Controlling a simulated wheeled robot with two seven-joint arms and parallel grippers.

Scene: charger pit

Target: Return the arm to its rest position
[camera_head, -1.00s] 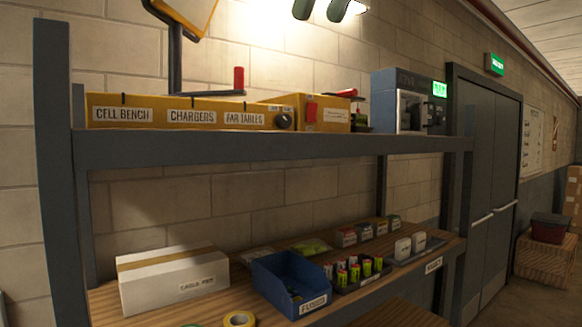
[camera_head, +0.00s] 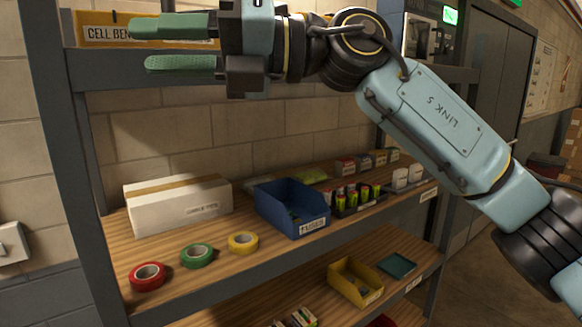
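My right arm comes in from the right and reaches across the upper part of the head view. Its gripper (camera_head: 148,45) points left, in front of the upper shelf's left end. Its two green fingers are apart with nothing between them, so it is open and empty. My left gripper is not in view.
The shelf unit (camera_head: 290,262) holds a white carton (camera_head: 178,212), a blue bin (camera_head: 290,222) and red (camera_head: 147,277), green (camera_head: 196,256) and yellow (camera_head: 243,243) tape rolls. A yellow bin (camera_head: 355,290) stands on the lower shelf. Grey doors (camera_head: 490,110) stand behind my arm.

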